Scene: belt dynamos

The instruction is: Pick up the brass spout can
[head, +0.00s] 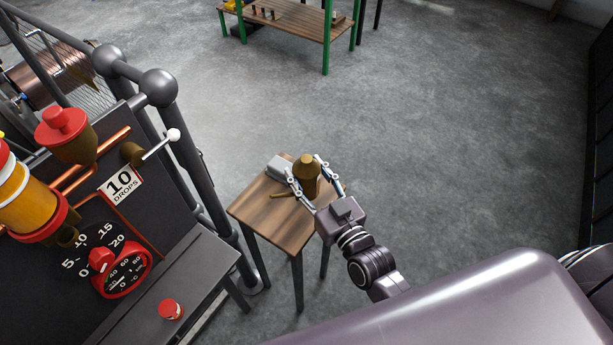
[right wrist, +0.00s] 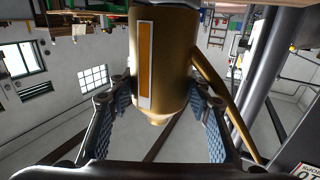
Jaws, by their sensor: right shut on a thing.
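The brass spout can (head: 306,177) is at the small wooden table's far right side in the head view, its thin spout pointing left. My right gripper (head: 307,170) has one finger on each side of the can and is shut on it. In the right wrist view the can (right wrist: 175,60) fills the middle between the blue-padded fingers of the gripper (right wrist: 160,95), with an orange window strip on its side and the spout at the right. I cannot tell whether its base touches the table. My left gripper is not in view.
The small wooden table (head: 264,208) also bears a grey box (head: 279,167) close to the can. At the left stands a dark machine panel with a red dial (head: 124,270), a red-topped cup (head: 66,135) and a red button (head: 170,310). A green-legged bench (head: 290,20) stands far back. The floor between is clear.

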